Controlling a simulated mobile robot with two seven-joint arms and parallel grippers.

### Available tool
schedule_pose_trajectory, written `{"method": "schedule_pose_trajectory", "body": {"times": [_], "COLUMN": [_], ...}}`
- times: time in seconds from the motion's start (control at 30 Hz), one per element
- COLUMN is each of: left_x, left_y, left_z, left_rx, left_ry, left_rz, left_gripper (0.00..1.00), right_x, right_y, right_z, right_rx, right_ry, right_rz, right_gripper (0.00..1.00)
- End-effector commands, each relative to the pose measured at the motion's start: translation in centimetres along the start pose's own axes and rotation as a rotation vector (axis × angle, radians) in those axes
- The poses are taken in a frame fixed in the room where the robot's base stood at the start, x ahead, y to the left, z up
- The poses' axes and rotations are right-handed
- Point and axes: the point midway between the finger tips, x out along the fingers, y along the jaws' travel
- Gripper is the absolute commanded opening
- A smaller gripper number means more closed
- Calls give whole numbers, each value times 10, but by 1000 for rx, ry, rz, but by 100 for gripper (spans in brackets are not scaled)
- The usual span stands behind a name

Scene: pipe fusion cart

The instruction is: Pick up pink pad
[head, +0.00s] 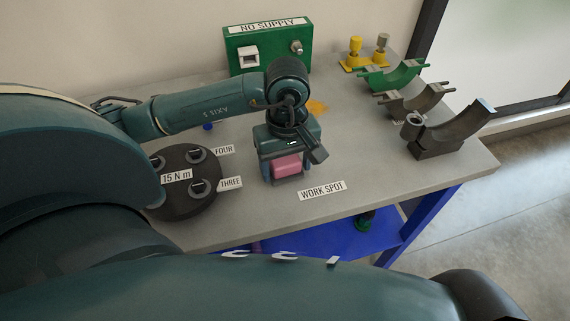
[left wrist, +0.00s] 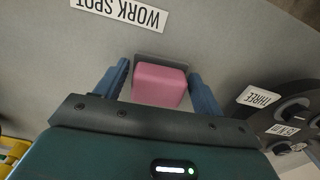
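The pink pad (head: 287,165) sits low over the grey table top, left of the WORK SPOT label. In the left wrist view the pink pad (left wrist: 159,86) lies between the two blue fingers, with a dark grey edge behind it. My left gripper (head: 287,178) is over the pad with a finger on either side. In the left wrist view the left gripper (left wrist: 160,70) shows narrow gaps between fingers and pad, so it looks open. The pad's top is partly hidden by the gripper body in the head view. My right gripper is not in view.
A black round flange (head: 183,205) with several bolts stands left of the gripper. A green NO SUPPLY box (head: 240,40) is at the back. Curved half-shells (head: 455,130) and yellow fittings (head: 355,55) stand at the right. The table around the WORK SPOT label (head: 322,190) is clear.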

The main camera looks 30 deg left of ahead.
Motion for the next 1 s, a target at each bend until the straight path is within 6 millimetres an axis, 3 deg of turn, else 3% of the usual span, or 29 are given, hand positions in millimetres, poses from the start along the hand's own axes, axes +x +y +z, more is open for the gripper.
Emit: {"method": "schedule_pose_trajectory", "body": {"times": [0.33, 0.6, 0.77, 1.0], "left_x": [0, -4, -27, -76], "left_y": [0, 0, 1, 1], "left_z": [0, 0, -1, -1], "left_rx": [0, 0, 1, 1], "left_ry": [0, 1, 4, 4], "left_rz": [0, 2, 5, 6], "left_gripper": [40, 40, 40, 40], "right_x": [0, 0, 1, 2], "right_y": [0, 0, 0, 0], "right_z": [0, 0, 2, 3], "right_rx": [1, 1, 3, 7], "right_ry": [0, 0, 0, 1], "right_rz": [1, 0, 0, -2], "right_gripper": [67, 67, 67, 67]}}
